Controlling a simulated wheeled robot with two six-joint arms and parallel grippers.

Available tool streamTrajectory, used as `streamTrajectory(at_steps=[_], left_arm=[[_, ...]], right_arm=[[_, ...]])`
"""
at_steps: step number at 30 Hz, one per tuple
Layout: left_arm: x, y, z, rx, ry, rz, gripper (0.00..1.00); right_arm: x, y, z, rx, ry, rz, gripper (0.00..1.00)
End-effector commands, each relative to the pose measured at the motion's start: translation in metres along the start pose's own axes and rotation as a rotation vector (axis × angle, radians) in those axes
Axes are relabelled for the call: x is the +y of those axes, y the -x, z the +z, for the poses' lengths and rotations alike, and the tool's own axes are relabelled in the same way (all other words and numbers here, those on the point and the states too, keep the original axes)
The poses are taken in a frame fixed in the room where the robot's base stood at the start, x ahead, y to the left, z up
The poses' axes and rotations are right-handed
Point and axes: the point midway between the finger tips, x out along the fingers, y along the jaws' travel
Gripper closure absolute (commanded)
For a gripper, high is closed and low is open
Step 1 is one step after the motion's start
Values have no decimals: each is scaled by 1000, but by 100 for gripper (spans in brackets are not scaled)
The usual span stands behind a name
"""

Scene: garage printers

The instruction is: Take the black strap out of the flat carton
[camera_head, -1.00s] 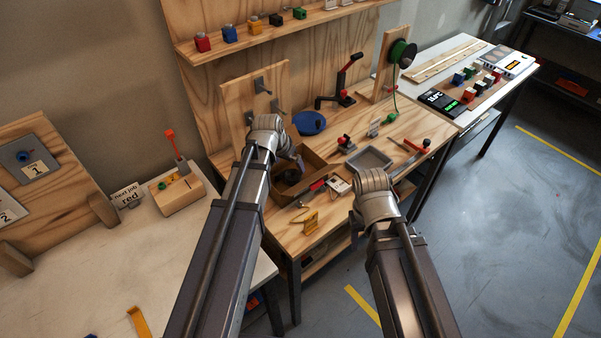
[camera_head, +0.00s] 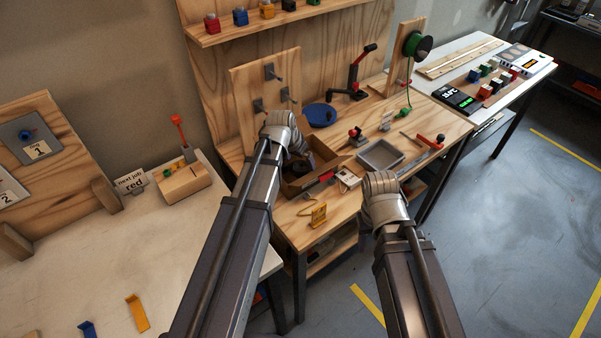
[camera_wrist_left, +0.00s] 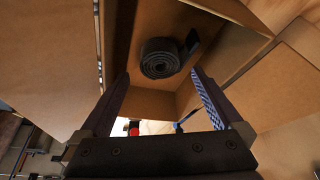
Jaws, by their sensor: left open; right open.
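The black strap (camera_wrist_left: 160,60) lies rolled in a coil with a loose end, inside the open flat carton (camera_wrist_left: 240,12) in the left wrist view. In the head view the carton (camera_head: 327,158) stands on the wooden workbench, partly hidden behind my left arm. My left gripper (camera_wrist_left: 160,85) is open above the carton, its two fingers pointing toward the coil, one on each side of it in the picture. Nothing is between the fingertips. My right gripper (camera_head: 372,205) is in front of the bench at its right; its fingers are mostly hidden in the head view.
A grey tray (camera_head: 364,163), a white tag (camera_head: 347,178) and a yellow part (camera_head: 319,214) lie near the carton on the bench. A white table (camera_head: 90,260) is at the left.

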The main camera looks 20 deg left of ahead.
Motion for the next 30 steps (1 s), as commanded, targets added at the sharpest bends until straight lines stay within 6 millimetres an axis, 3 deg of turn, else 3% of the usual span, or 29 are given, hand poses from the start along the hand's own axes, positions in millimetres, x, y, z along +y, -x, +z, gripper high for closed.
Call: streamTrajectory(at_steps=[1, 6, 15, 30], left_arm=[[-1, -13, 3, 0, 0, 0, 0], [-2, -32, 3, 0, 0, 0, 0], [-1, -33, 2, 0, 0, 0, 0], [-1, -33, 2, 0, 0, 0, 56]], right_arm=[[-1, -13, -1, 0, 0, 0, 50], [-3, -31, -2, 0, 0, 0, 50], [-3, -31, -2, 0, 0, 0, 50], [-3, -31, -2, 0, 0, 0, 50]])
